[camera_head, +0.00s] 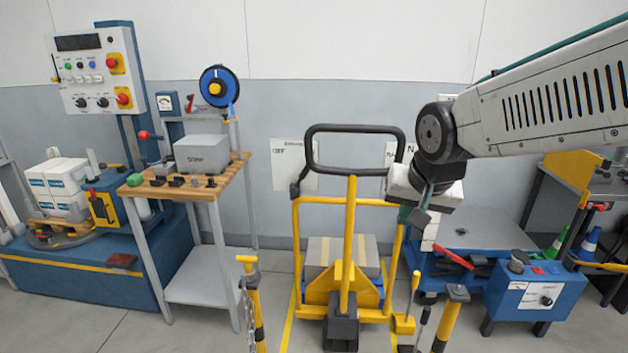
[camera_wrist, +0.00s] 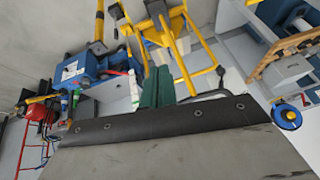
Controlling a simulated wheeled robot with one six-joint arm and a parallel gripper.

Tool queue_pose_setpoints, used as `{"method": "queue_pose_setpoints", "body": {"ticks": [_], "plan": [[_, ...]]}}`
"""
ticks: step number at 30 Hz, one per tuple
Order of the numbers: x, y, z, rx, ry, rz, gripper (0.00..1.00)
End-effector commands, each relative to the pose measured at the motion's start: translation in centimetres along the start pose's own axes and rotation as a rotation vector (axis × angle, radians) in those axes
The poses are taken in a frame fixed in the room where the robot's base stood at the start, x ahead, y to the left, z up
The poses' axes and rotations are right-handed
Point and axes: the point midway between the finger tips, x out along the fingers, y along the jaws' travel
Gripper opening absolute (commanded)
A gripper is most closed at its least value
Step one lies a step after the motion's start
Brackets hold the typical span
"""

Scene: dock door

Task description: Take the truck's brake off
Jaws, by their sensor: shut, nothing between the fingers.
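The yellow truck (camera_head: 349,235) stands in the middle of the head view, with a black loop handle (camera_head: 310,150) on top. Its yellow frame shows upside down in the wrist view (camera_wrist: 181,68). A yellow pedal-like block (camera_head: 403,325) with a thin upright rod sits low at its right side; I cannot tell for sure whether this is the brake. My gripper (camera_head: 417,219) hangs right of the truck's upper frame, well above that block, and appears apart from it. Its green fingers (camera_wrist: 158,88) are together and empty.
A wooden-topped workbench (camera_head: 160,188) and a control panel (camera_head: 95,70) are at left. Some floor is clear at front left.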

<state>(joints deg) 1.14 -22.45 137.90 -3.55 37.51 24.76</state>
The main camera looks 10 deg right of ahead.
Motion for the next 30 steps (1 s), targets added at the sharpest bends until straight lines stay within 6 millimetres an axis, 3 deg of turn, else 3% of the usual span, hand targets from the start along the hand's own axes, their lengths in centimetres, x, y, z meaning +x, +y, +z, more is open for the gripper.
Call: {"method": "queue_pose_setpoints", "body": {"ticks": [1, 6, 12, 15, 18, 22, 27, 30], "plan": [[2.0, -0.9, -2.5, 0.062, 0.046, -0.018, 0.00], [8.2, -4.2, -10.9, 0.296, 0.231, -0.141, 0.00], [15.9, -7.7, -18.4, 0.558, 0.392, -0.364, 0.00], [19.9, -9.2, -21.0, 0.683, 0.444, -0.504, 0.00], [23.8, -10.3, -22.8, 0.803, 0.472, -0.659, 0.00], [28.6, -11.3, -23.7, 0.952, 0.473, -0.880, 0.00], [34.0, -11.7, -22.6, 1.118, 0.414, -1.170, 0.00], [36.1, -11.5, -21.4, 1.187, 0.365, -1.310, 0.00]]}}
